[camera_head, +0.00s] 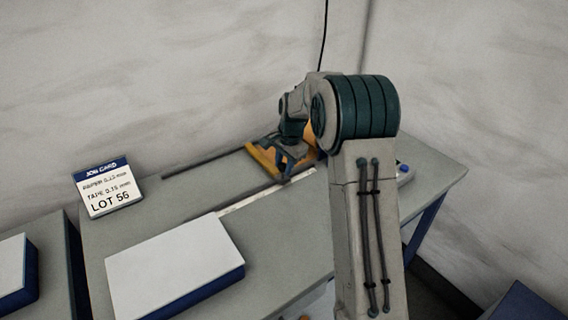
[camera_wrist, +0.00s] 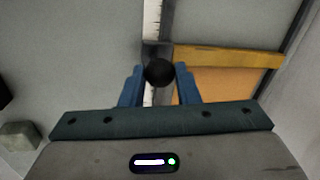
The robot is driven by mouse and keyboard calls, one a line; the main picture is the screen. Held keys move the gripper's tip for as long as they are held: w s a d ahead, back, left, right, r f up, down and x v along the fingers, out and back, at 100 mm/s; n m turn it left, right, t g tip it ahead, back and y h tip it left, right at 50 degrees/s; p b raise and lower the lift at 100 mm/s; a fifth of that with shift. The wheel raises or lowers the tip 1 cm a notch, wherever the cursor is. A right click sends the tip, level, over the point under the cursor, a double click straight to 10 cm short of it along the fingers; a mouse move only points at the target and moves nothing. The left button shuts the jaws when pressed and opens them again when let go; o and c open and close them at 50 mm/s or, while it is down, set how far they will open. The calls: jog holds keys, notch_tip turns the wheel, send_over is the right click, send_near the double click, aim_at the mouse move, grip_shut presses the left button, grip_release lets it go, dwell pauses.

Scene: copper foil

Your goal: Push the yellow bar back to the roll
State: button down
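The yellow bar (camera_head: 264,161) lies across the track on the bench, at my gripper, in the head view. In the wrist view the yellow bar (camera_wrist: 230,57) runs right from beside the gripper. A round black knob (camera_wrist: 160,72) sits between the two blue fingers of my gripper (camera_wrist: 159,74); a small gap may remain, and I cannot tell if they grip it. In the head view my gripper (camera_head: 286,164) is low over the bar. An orange-copper surface (camera_wrist: 215,84) lies beside the bar; the roll itself is mostly hidden behind my arm.
A job card (camera_head: 107,188) stands at the bench's left. A white-topped block (camera_head: 175,266) lies at the front. A dark rod (camera_head: 205,161) and a pale scale strip (camera_head: 265,196) run along the bench. A small device (camera_head: 403,173) sits right of my arm.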

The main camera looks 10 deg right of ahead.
jog(key=w+d, duration=0.1)
jog(key=d, duration=0.2)
jog(key=w+d+p, duration=0.1)
jog(key=w+d, duration=0.1)
jog(key=d, duration=0.2)
jog(key=w+d+p, duration=0.1)
jog(key=d, duration=0.2)
jog(key=shift+w+d+r, duration=0.1)
jog(key=shift+w+d, duration=0.1)
jog(key=shift+d, duration=0.1)
jog(key=c, duration=1.3)
grip_release()
jog(key=shift+o, duration=1)
jog(key=shift+d, duration=0.2)
jog(key=shift+a, duration=0.2)
jog(key=shift+r, duration=0.2)
notch_tip(320, 180, up, 13)
jog(key=s+d, duration=0.1)
jog(key=s, duration=0.1)
jog(key=shift+d+b, duration=0.35)
jog(key=shift+s, duration=0.1)
